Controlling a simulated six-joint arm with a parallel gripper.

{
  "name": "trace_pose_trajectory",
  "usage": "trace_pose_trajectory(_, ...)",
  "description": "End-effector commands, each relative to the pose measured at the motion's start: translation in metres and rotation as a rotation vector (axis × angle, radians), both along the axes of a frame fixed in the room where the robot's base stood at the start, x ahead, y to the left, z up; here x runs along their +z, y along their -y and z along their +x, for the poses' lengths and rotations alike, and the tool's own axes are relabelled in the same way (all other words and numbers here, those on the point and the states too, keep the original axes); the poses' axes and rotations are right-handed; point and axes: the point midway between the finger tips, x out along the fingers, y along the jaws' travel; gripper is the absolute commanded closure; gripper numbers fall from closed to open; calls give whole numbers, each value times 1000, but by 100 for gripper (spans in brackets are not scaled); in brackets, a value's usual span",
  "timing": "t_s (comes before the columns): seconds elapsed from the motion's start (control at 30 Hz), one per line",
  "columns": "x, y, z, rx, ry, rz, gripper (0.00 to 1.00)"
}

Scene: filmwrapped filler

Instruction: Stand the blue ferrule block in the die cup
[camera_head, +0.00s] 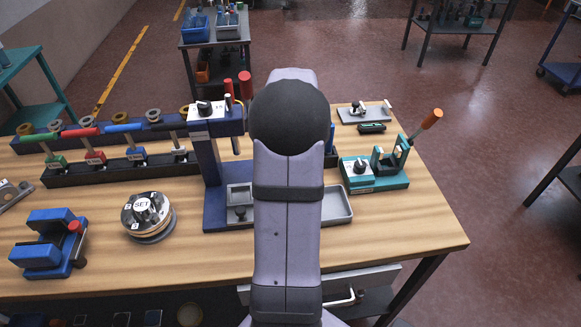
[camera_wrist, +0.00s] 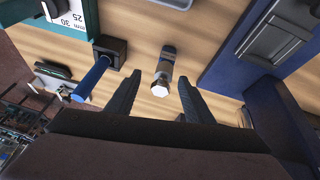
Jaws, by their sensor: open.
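A small blue block (camera_head: 136,154) sits in the long dark rack under a blue-handled tool (camera_head: 123,128); I take it for the ferrule block. A grey square recess (camera_head: 240,195) lies on the base of the blue press, and its grey plate shows in the wrist view (camera_wrist: 277,32). I cannot tell whether this is the die cup. My gripper (camera_wrist: 158,82) is open, with two dark fingers apart above the bench. A grey cylinder (camera_wrist: 166,66) with a white hexagonal end shows between and beyond the fingertips, not gripped. My arm hides the gripper in the head view.
The blue press (camera_head: 205,155) stands beside my arm. A round SET turret (camera_head: 148,216) and a blue clamp (camera_head: 45,255) lie left. A teal fixture (camera_head: 357,175) stands right. In the wrist view, a blue handle (camera_wrist: 92,80) lies left of the fingers. Bare wood shows front right.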

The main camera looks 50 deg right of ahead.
Motion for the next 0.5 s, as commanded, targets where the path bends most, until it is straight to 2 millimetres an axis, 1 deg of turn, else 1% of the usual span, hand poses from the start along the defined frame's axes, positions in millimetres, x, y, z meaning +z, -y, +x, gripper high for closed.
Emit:
trace_pose_trajectory(0.03, -9, 0, 1, -27, 19, 26, 52)
trace_pose_trajectory(0.13, -17, -1, 3, -63, 48, 63, 52)
trace_pose_trajectory(0.5, -27, 0, 7, -85, 67, 87, 52)
